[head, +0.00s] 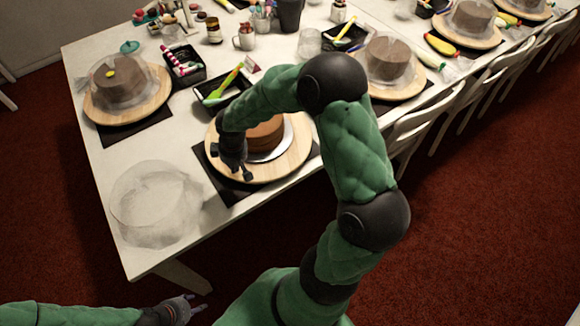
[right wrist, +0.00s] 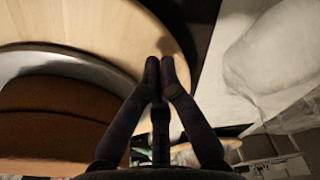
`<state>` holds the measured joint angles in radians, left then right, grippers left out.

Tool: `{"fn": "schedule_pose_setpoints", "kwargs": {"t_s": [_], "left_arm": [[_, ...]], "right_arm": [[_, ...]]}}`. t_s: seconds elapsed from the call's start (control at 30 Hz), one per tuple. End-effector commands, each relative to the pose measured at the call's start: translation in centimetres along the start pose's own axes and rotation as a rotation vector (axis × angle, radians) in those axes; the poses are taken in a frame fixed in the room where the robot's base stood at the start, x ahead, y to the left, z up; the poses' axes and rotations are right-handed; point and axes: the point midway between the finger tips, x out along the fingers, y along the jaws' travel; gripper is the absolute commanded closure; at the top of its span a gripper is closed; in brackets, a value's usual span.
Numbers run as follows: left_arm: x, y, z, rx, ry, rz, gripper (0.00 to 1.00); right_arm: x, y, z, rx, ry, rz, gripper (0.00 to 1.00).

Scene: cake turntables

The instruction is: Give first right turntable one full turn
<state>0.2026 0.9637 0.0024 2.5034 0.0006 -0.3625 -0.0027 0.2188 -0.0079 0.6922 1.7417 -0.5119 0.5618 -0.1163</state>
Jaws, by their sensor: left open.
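The near right turntable (head: 290,162) is a round wooden board on a black mat. A brown layer cake (head: 266,137) stands on it on a white disc. My right gripper (head: 243,174) is over the near left part of the board, beside the cake. In the right wrist view, the fingertips (right wrist: 160,66) are together near the rim of the wooden board (right wrist: 112,24), with nothing seen between them. The cake (right wrist: 50,118) is at the left there. Whether the fingers touch the board cannot be told. My left gripper (head: 190,305) is open and empty, below the table's front edge.
A clear crumpled cover (head: 155,205) lies left of the turntable. Another turntable (head: 128,110) with a covered cake stands further left. A black tray (head: 222,90) with tools is behind. Chairs (head: 425,120) line the right side.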

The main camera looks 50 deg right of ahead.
Motion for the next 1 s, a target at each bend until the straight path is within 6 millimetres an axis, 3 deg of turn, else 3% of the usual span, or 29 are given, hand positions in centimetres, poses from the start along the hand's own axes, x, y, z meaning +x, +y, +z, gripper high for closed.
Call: {"fn": "schedule_pose_setpoints", "kwargs": {"t_s": [0.63,1.0], "left_arm": [[1.2,-0.5,0.0,0.0,0.0,0.0,0.54],[0.5,-0.2,0.0,0.0,0.0,0.0,0.54]], "right_arm": [[1.8,0.1,0.5,0.001,-0.001,0.0,1.0],[1.0,1.3,4.7,0.002,-0.001,0.001,1.0]]}}
